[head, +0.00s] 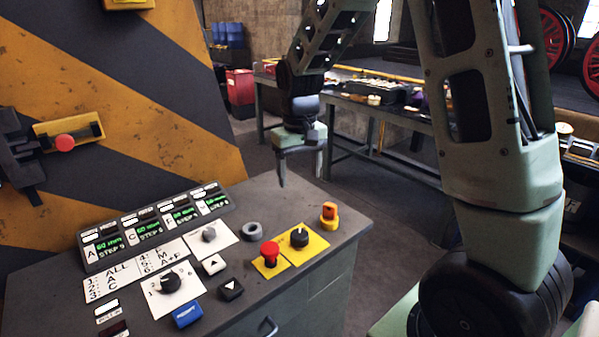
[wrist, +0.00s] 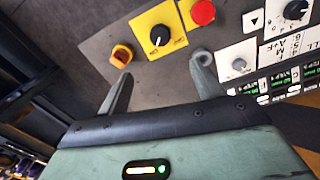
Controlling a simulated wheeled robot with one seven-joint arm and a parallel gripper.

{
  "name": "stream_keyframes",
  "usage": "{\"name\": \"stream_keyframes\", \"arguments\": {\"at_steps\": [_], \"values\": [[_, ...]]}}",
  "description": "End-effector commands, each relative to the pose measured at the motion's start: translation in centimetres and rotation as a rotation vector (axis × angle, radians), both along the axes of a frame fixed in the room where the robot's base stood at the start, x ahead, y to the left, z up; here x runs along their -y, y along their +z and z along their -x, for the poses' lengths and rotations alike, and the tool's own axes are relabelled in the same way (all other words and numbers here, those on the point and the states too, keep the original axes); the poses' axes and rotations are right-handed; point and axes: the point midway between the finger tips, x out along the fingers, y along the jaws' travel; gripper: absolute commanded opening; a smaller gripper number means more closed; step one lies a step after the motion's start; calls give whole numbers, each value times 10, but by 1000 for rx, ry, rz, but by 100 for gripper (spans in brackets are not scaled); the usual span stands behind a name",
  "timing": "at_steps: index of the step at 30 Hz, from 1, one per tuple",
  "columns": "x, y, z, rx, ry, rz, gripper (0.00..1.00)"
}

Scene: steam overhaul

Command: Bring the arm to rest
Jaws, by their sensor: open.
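The desk top lies past the fingertips there. The left fingertip appears near an orange switch (wrist: 121,56), and the right one overlaps a grey ring (wrist: 201,56). I cannot tell any contact; the head view shows the gripper apart from the controls.
The desk carries a red mushroom button (head: 270,253), a black knob on a yellow plate (head: 299,238), a large selector (head: 170,283), a blue button (head: 187,314) and a display panel (head: 157,226). A striped wall (head: 190,90) rises at left. A workbench (head: 400,118) stands behind, with open floor between.

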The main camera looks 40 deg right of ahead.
Motion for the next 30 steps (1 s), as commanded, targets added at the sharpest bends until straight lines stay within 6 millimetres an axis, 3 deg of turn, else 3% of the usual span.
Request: {"name": "stream_keyframes", "arguments": {"at_steps": [17,20,23,27,30], "values": [[-7,0,1,1,13,-4,66],[-41,3,12,7,84,-21,66],[-96,7,37,11,209,-45,66],[-174,11,98,15,430,-72,66],[-213,10,149,16,585,-75,66]]}}
